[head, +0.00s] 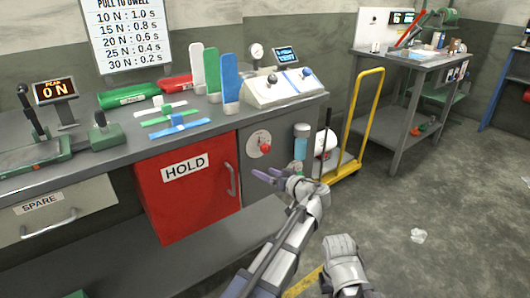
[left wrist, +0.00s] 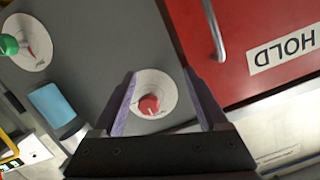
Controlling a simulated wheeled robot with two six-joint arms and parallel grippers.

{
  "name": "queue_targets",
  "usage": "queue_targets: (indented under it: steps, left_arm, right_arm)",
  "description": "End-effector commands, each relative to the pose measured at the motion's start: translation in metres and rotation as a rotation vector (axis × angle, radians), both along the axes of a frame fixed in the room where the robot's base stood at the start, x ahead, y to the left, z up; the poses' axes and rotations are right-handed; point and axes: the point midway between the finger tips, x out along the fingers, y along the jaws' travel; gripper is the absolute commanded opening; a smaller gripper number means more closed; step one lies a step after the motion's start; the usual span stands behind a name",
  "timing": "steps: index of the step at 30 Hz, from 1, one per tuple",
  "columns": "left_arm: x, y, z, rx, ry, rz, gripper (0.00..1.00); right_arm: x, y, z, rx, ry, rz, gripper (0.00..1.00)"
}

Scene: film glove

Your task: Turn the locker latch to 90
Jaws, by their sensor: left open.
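The latch is a red knob (head: 266,148) on a round white dial (head: 254,139), set in the grey panel right of the red HOLD door (head: 190,200). In the left wrist view the red knob (left wrist: 149,106) and its dial (left wrist: 164,87) appear between my open fingers. My left gripper (head: 262,174) is open and empty, just below and in front of the dial in the head view. A gap to the knob seems to remain, but its depth is hard to judge. The dial's marks are too small to read. My right gripper's fingers are not visible.
A green knob (left wrist: 9,45) on another dial and a blue cylinder (left wrist: 52,104) are close by in the left wrist view. The HOLD door's handle (head: 231,179) projects left of the latch. A yellow cart (head: 366,120) stands right; the floor in front is mostly open.

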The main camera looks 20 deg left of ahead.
Motion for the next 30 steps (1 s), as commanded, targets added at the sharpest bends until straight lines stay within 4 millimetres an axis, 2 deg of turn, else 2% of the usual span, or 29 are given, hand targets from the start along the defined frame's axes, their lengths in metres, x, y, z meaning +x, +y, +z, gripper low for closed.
queue_targets:
  steps: [1,4,7,11,14,24,30]
  left_arm:
    - [0.013,-0.011,0.012,0.028,-0.058,-0.017,0.76]
    - [0.024,-0.025,0.031,0.071,-0.149,-0.041,0.76]
    - [0.029,-0.032,0.041,0.09,-0.197,-0.056,0.76]
    - [0.03,-0.034,0.045,0.097,-0.213,-0.061,0.76]
    - [0.032,-0.03,0.044,0.097,-0.212,-0.06,0.76]
    - [0.063,0.01,0.044,0.097,-0.21,-0.057,0.76]
    - [0.074,0.025,0.044,0.096,-0.21,-0.059,0.76]
  right_arm:
    - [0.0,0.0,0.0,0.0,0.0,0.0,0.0]
    - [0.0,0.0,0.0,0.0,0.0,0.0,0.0]
    - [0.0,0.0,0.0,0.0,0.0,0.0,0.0]
    - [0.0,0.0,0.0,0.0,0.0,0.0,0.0]
    - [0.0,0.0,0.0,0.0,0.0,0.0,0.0]
    - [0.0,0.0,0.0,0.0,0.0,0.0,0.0]
    - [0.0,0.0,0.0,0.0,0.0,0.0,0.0]
